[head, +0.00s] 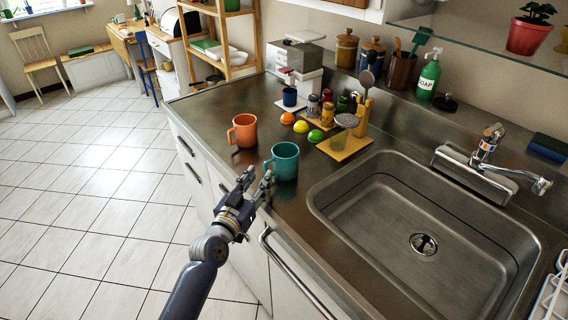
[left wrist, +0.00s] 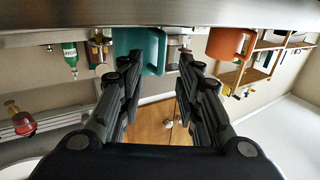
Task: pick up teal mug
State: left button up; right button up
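The teal mug (head: 284,163) stands upright on the steel counter (head: 215,104), near its front edge and left of the sink. Its handle points left in the head view. My left gripper (head: 258,180) is just in front of and left of the mug, near the counter's edge. The left wrist view is turned over. It shows the gripper's two fingers (left wrist: 156,66) spread apart with nothing held, and the teal mug (left wrist: 143,45) beyond the finger on the left. Whether a finger touches the mug is unclear. My right gripper is not in view.
An orange mug (head: 242,131) stands behind and left of the teal one. Small coloured fruits (head: 301,126) and a wooden board (head: 345,145) with a strainer lie behind. The sink (head: 425,220) is at right; a drawer handle (head: 290,273) sticks out below the counter.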

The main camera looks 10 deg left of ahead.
aim_at(281, 164)
pick_arm(q)
jog(key=shift+w+d+r, duration=0.1)
jog(key=shift+w+d, duration=0.05)
jog(key=shift+w, duration=0.8)
jog(key=shift+w+d, duration=0.1)
jog(key=shift+w, duration=0.8)
grip_shut()
jog(key=shift+r, duration=0.1)
